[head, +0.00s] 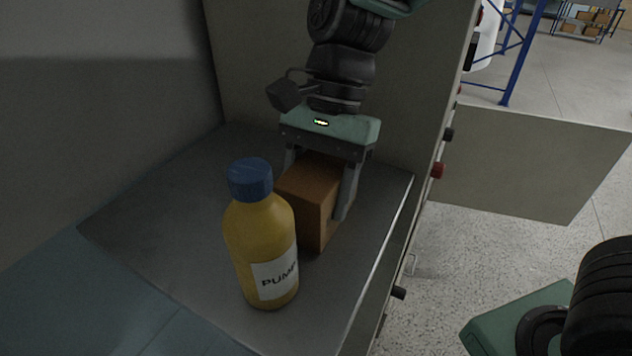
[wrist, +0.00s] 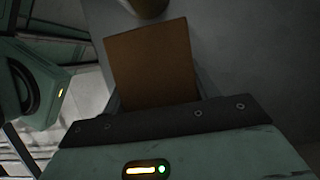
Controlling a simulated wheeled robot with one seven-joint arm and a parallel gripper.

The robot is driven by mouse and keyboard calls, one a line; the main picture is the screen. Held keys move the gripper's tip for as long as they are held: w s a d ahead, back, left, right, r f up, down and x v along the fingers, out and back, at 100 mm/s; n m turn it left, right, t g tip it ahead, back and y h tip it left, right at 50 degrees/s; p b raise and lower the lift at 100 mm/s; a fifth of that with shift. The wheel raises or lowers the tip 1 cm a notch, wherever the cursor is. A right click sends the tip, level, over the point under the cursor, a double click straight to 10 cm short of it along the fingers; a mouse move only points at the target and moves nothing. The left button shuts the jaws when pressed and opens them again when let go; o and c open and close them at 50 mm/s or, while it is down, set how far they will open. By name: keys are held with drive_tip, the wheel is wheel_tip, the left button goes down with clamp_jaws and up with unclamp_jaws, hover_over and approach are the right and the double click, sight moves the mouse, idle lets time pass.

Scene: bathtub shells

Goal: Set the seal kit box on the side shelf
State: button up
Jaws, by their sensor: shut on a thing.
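The seal kit box appears to be the plain brown carton (head: 312,192) between the fingers of my gripper (head: 318,190) in the head view; no label on it can be read. My gripper points down and is shut on the box, one finger on each side. The box is at or just above a grey metal surface (head: 190,200); I cannot tell whether it touches. In the wrist view the box (wrist: 152,65) fills the space in front of the gripper's palm. I cannot tell whether this grey surface is the side shelf.
A yellow bottle (head: 262,245) with a blue cap and a "PUMP" label stands just in front of the box, to its left. Walls close the surface at the back and left. Bare surface lies left of the bottle. The right edge drops to a speckled floor (head: 480,250).

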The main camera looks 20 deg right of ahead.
drive_tip(key=o, duration=1.3)
drive_tip(key=shift+f, duration=0.15)
drive_tip(key=shift+b+v, duration=1)
drive_tip(key=shift+v, duration=2.95)
